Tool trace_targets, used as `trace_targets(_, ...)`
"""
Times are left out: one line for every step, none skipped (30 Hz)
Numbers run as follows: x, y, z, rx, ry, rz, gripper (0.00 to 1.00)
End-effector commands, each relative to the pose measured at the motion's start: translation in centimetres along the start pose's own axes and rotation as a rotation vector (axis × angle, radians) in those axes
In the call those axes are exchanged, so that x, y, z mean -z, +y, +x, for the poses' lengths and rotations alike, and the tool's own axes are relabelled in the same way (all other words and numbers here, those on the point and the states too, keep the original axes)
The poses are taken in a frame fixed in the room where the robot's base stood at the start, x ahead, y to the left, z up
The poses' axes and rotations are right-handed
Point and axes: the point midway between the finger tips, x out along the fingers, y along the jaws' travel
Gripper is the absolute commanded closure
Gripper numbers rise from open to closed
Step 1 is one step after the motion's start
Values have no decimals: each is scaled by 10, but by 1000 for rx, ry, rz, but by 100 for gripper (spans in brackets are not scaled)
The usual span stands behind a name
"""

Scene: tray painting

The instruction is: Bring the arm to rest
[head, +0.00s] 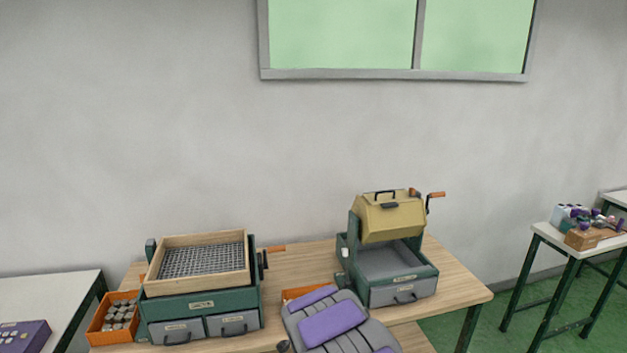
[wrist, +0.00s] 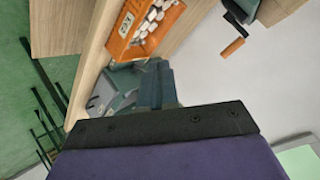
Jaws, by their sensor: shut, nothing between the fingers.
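My gripper (wrist: 157,85) shows in the wrist view as two dark fingers pressed together, shut and empty. They point away from the dark mounting plate and purple housing at the bottom of that view. In the head view my purple and grey arm (head: 332,321) is at the bottom centre, in front of the wooden table (head: 460,285). I cannot make out the fingers there. In the wrist view the fingers overlap part of a green machine with a grey front (wrist: 103,98), and I see no contact.
A wood-framed mesh sieve (head: 203,263) on a green drawer unit stands left. A yellow-lidded machine (head: 390,217) with a crank stands right. An orange bin of small cylinders (head: 113,318) is far left; a similar orange bin (wrist: 128,44) shows in the wrist view. A side table (head: 545,232) holds bottles.

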Motion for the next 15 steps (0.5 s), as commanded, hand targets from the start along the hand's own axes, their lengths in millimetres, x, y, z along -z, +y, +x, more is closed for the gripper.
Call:
trace_targets(12, 6, -16, -31, -15, -16, 100)
trace_targets(17, 11, -25, -51, -28, -28, 100)
trace_targets(23, 17, -38, -76, -47, -45, 100)
trace_targets(26, 21, -48, -95, -62, -58, 100)
trace_targets(30, 25, -57, -113, -77, -70, 100)
trace_targets(34, 31, -71, -137, -98, -87, 100)
trace_targets(36, 36, -81, -154, -114, -99, 100)
trace_targets(38, 41, -92, -174, -134, -111, 100)
trace_targets(40, 47, -106, -195, -155, -126, 100)
trace_targets(41, 52, -117, -213, -176, -136, 100)
trace_targets(41, 57, -128, -228, -195, -148, 100)
trace_targets(43, 62, -144, -246, -219, -162, 100)
trace_targets(43, 67, -155, -260, -240, -173, 100)
trace_targets(44, 71, -167, -273, -259, -182, 100)
trace_targets(43, 78, -184, -291, -289, -195, 100)
